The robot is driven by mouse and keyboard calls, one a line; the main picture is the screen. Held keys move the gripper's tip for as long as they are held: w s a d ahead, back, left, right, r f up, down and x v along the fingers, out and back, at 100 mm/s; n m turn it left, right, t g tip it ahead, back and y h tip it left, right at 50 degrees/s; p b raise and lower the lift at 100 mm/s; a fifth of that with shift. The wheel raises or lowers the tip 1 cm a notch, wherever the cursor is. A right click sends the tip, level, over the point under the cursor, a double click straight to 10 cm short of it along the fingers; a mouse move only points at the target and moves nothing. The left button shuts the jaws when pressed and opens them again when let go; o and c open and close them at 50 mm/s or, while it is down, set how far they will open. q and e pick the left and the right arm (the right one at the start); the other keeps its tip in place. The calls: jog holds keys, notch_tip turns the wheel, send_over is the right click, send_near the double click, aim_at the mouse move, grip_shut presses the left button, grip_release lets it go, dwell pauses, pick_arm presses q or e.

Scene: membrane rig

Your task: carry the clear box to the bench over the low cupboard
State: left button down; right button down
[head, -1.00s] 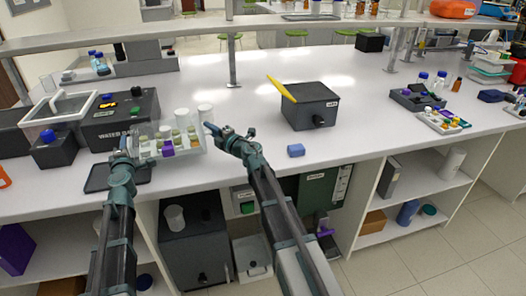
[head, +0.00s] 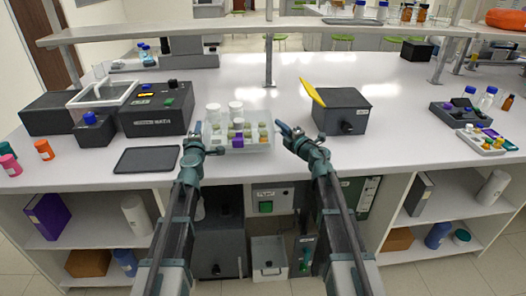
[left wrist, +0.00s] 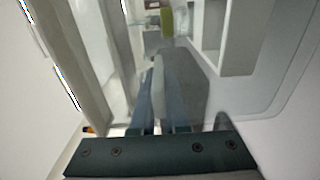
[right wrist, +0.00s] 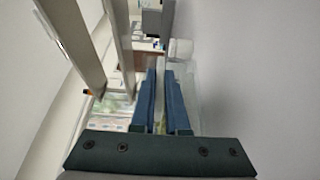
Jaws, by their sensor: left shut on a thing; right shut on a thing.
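The clear box (head: 250,148) is in the middle of the head view, roughly level, with several small vials, white-capped jars and a purple piece in it. My left gripper (head: 197,133) is shut on its left side and my right gripper (head: 287,131) on its right side. A see-through wall shows by the fingers of my left gripper (left wrist: 160,105) and of my right gripper (right wrist: 163,100) in the wrist views. The box appears over the white bench (head: 85,180); its height above it is unclear. Which unit is the low cupboard is unclear; a dark cabinet (head: 218,245) stands below.
A dark box (head: 345,105) with a yellow piece stands close on the right. A raised shelf (head: 200,32) on posts crosses behind. Free bench top lies farther right.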

pick_arm(q)
jog(key=shift+s+d+f, duration=0.1)
jog(key=shift+d, duration=0.25)
pick_arm(e)
jog(key=shift+d, duration=0.3)
pick_arm(q)
jog(key=shift+a, duration=0.1)
jog(key=shift+f, duration=0.2)
pick_arm(e)
jog(key=shift+s+f, duration=0.1)
jog(key=shift+f, duration=0.15)
